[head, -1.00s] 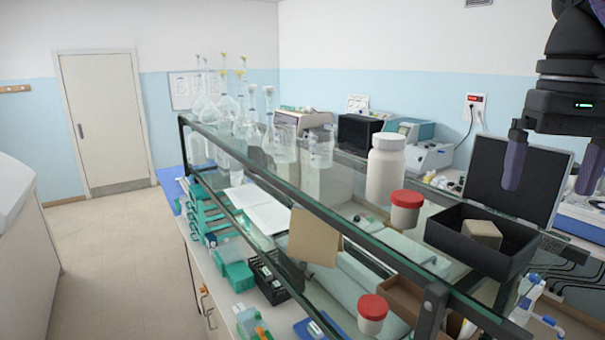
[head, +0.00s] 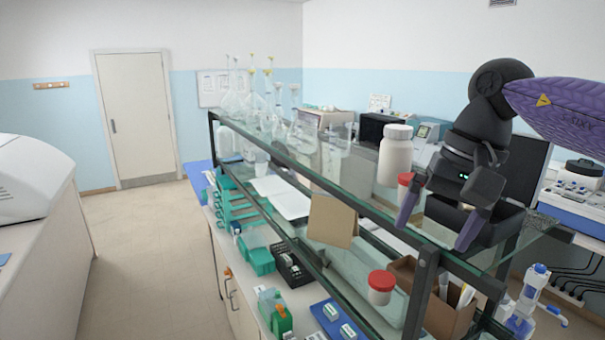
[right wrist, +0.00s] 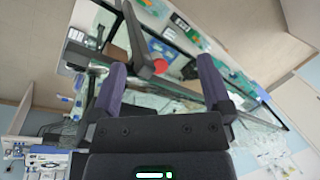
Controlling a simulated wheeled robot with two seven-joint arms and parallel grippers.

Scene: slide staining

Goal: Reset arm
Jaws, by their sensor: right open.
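My right gripper (head: 436,229) is in the head view at the right, in front of the glass shelf's (head: 372,204) right end. Its two purple fingers point down and stand apart, with nothing seen between them. My left gripper does not show.
A white bottle (head: 394,157) stands on the shelf close to the right arm. Glass flasks (head: 268,98) stand at its far end. Below are another red-capped jar (head: 381,288), a cardboard box (head: 440,315) and teal racks (head: 260,262). Open floor (head: 150,240) lies to the left.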

